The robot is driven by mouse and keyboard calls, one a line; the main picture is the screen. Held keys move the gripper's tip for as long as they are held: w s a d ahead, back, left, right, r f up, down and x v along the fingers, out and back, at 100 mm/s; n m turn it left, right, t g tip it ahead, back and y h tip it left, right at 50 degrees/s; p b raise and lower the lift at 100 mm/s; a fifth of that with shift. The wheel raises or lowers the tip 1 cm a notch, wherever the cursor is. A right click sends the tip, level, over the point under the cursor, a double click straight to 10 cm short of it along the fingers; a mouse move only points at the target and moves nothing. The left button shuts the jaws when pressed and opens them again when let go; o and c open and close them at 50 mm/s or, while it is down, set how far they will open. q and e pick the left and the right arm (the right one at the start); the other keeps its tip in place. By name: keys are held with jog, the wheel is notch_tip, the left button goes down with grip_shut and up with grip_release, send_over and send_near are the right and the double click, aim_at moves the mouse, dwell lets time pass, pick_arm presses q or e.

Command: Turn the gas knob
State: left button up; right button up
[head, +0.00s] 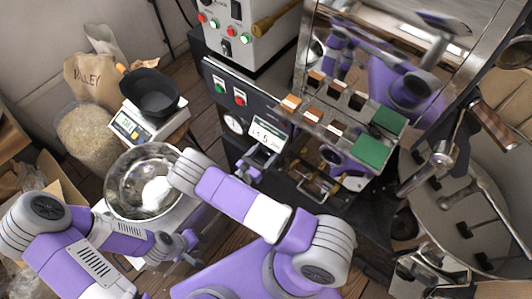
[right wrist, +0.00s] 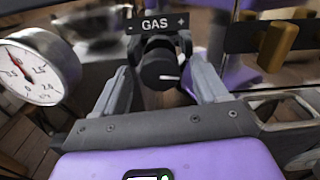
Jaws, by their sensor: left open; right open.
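The gas knob (right wrist: 158,70) is black and round, with a short white mark pointing to the right in the right wrist view. A black "GAS" label (right wrist: 158,25) sits just above it. My right gripper (right wrist: 160,63) is open, with one finger on each side of the knob. Gaps show between fingers and knob, and I cannot tell contact. In the head view my right gripper (head: 256,164) is at the machine's front, below the lit display, and the knob cannot be made out there. My left gripper (head: 186,247) is open and empty, below the steel bowl.
A pressure gauge (right wrist: 36,66) is close to the left of my right gripper, and a brass handle (right wrist: 277,46) is to the right. A lit display (head: 267,133) is just above that gripper. A steel bowl (head: 118,199) and scale (head: 130,125) with a black pan stand at left.

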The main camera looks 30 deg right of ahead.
jog(key=shift+w+d, duration=0.15)
jog(key=shift+d, duration=0.25)
jog(key=c, duration=1)
jog(key=shift+c, duration=0.2)
